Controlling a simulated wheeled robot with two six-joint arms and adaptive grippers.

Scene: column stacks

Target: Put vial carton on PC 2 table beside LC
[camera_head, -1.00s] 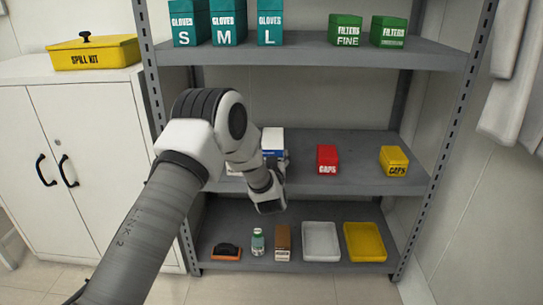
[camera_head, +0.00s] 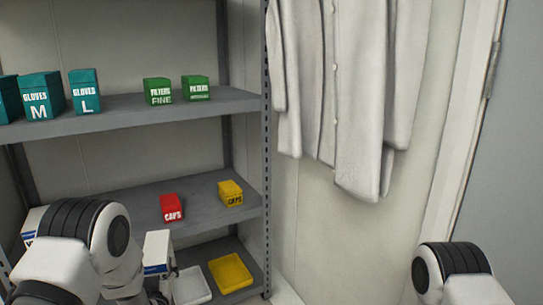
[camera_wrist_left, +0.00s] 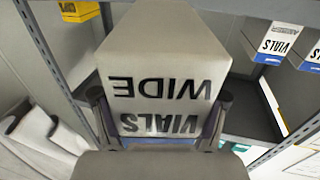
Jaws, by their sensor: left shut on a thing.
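The white vial carton (camera_wrist_left: 163,75), marked VIALS WIDE, fills the middle of the left wrist view, its lettering upside down. My left gripper (camera_wrist_left: 160,112) is shut on it, with one finger on each side. In the head view the carton (camera_head: 157,252) shows as a white box with a blue band at the lower left, in front of the shelf. My left arm hides part of the gripper there. The PC 2 table and the LC are in neither view.
The metal shelf (camera_head: 150,117) holds glove boxes (camera_head: 41,95), green filter boxes (camera_head: 158,92), a red caps box (camera_head: 171,208) and a yellow caps box (camera_head: 230,193). Other vial cartons (camera_wrist_left: 280,42) stand beside mine in the wrist view. A lab coat (camera_head: 345,90) hangs right of the shelf.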

